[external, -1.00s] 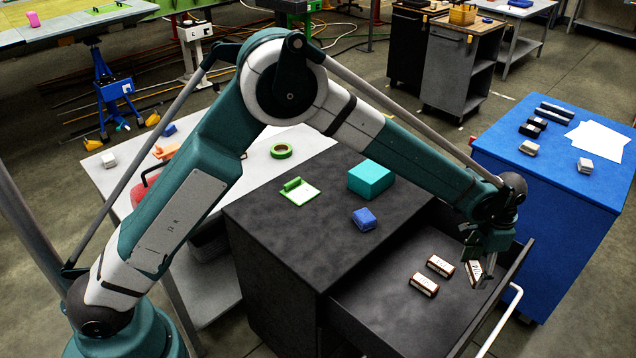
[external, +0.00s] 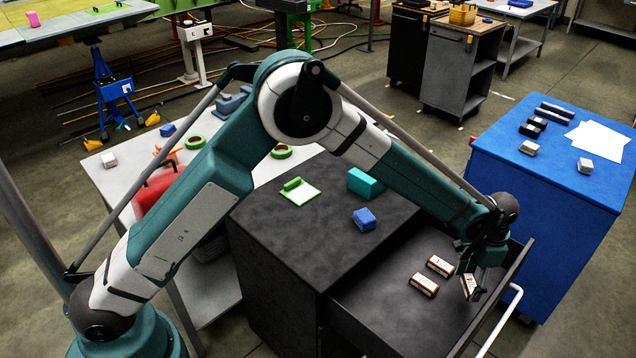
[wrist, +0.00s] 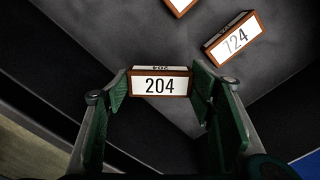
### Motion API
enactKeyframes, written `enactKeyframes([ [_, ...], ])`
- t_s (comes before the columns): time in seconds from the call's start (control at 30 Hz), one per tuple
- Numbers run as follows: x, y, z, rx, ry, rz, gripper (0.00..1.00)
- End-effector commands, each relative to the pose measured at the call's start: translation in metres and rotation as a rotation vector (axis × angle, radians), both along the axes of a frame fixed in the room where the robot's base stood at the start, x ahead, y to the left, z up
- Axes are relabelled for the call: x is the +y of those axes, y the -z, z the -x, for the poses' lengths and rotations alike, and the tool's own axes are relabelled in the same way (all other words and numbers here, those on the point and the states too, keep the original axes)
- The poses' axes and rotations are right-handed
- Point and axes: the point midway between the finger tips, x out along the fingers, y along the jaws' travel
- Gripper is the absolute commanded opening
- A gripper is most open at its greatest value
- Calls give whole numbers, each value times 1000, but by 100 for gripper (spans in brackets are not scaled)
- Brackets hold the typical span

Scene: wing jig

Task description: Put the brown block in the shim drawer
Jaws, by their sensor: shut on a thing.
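My gripper (external: 477,272) is inside the open drawer (external: 385,312) of the dark cabinet, near its front panel. It is shut on a brown block (external: 469,287) with a white label, which looks tilted in the external view. In the wrist view the block (wrist: 160,84) reads 204 and sits between the green fingers (wrist: 160,92). I cannot tell whether it touches the drawer floor. Two similar brown blocks lie in the drawer, one farther back (external: 440,265) and one nearer (external: 424,284). In the wrist view one (wrist: 234,38) reads 724; the other (wrist: 180,4) is cut off.
The drawer's white handle (external: 503,318) sticks out in front. A blue cabinet (external: 560,185) stands close on the right. The drawer's left part is clear.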

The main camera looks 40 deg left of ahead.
Motion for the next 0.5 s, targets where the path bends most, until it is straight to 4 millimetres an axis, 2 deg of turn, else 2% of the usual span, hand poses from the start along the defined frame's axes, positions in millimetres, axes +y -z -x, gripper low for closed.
enactKeyframes([
  [0.13, 0, 6, 0, 0, 0, 0, 42],
  [0.4, 0, 33, 0, 0, 0, 0, 42],
  [0.5, 0, 38, 0, 0, 0, 0, 42],
])
